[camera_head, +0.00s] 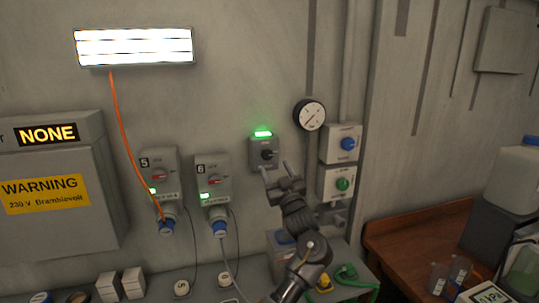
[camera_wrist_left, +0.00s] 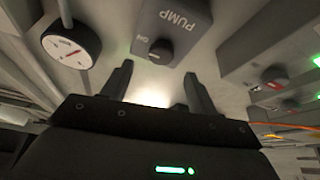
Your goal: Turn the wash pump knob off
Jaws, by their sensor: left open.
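The wash pump switch is a grey box (camera_head: 257,146) on the wall with a dark round knob (camera_head: 267,154) and a lit green lamp (camera_head: 263,134) on top. In the left wrist view the box (camera_wrist_left: 180,18) reads PUMP, and its knob (camera_wrist_left: 161,49) has small lettering beside it, too small to read surely. My left gripper (camera_head: 278,171) is open and empty, just below and in front of the knob. In the left wrist view its two fingers (camera_wrist_left: 158,72) are spread, with the knob beyond their tips and apart from them. My right gripper is not in view.
A round gauge (camera_head: 309,115) and boxes with a blue knob (camera_head: 347,143) and a green knob (camera_head: 343,184) are right of the switch. Sockets 5 (camera_head: 159,173) and 6 (camera_head: 213,180) are left. A wooden bench (camera_head: 400,240) stands at right.

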